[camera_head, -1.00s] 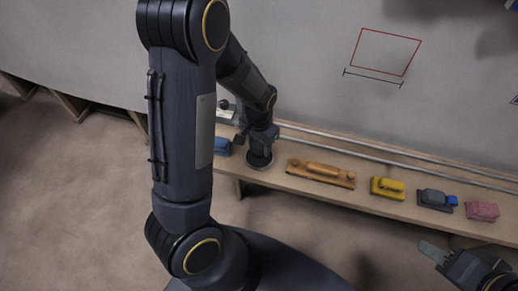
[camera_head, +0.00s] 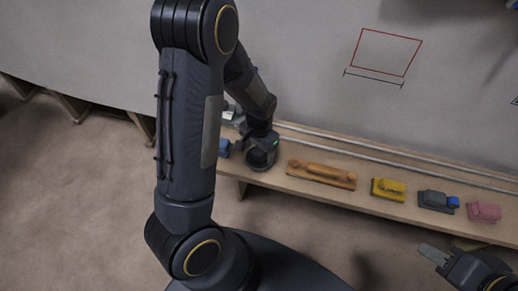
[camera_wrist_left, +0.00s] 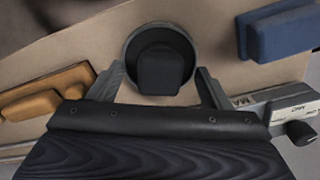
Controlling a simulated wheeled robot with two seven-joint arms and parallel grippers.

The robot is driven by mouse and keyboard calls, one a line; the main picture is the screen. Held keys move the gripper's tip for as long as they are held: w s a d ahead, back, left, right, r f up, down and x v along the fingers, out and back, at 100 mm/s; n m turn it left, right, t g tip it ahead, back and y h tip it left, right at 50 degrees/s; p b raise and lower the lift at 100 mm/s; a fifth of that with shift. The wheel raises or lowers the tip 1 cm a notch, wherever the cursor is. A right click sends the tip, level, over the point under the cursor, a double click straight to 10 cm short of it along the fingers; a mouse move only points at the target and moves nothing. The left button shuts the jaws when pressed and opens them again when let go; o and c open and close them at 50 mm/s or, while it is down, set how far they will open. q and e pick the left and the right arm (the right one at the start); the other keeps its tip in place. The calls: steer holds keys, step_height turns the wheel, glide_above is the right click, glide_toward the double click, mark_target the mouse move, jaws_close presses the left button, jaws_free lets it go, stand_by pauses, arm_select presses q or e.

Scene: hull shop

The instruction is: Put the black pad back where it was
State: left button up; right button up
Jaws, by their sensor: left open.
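In the left wrist view a black block-like pad (camera_wrist_left: 160,72) sits inside a round grey dish (camera_wrist_left: 130,52) on the wooden shelf. My left gripper (camera_wrist_left: 160,78) is open, its fingers apart on either side of the dish's near part. I cannot tell whether they touch the dish. In the head view my left gripper (camera_head: 262,148) is low over the left part of the shelf, and the pad is not clear there. My right gripper (camera_head: 436,253) shows partly at the lower right, apart from the shelf items; its jaw opening is unclear.
The shelf (camera_head: 270,180) holds an orange-brown wooden tool (camera_head: 321,174), a yellow block (camera_head: 388,189), a grey-blue item (camera_head: 436,200) and a pink block (camera_head: 484,212). Rails run behind.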

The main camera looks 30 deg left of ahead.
mark_target(259, 151)
arm_select(q)
step_height(259, 151, up, 11)
steer(key=p, duration=0.2)
steer(key=s+d+r+n+t+h, duration=0.3)
steer(key=s+d+r+t, duration=0.1)
steer(key=s+r, duration=0.9)
steer(key=s+t, duration=0.1)
steer(key=s, duration=0.3)
steer(key=shift+t+h, duration=0.3)
steer(key=shift+h, duration=0.1)
steer(key=shift+w+d+r, duration=0.1)
steer(key=shift+r, duration=0.05)
step_height(259, 151, up, 8)
steer(key=p, duration=0.8)
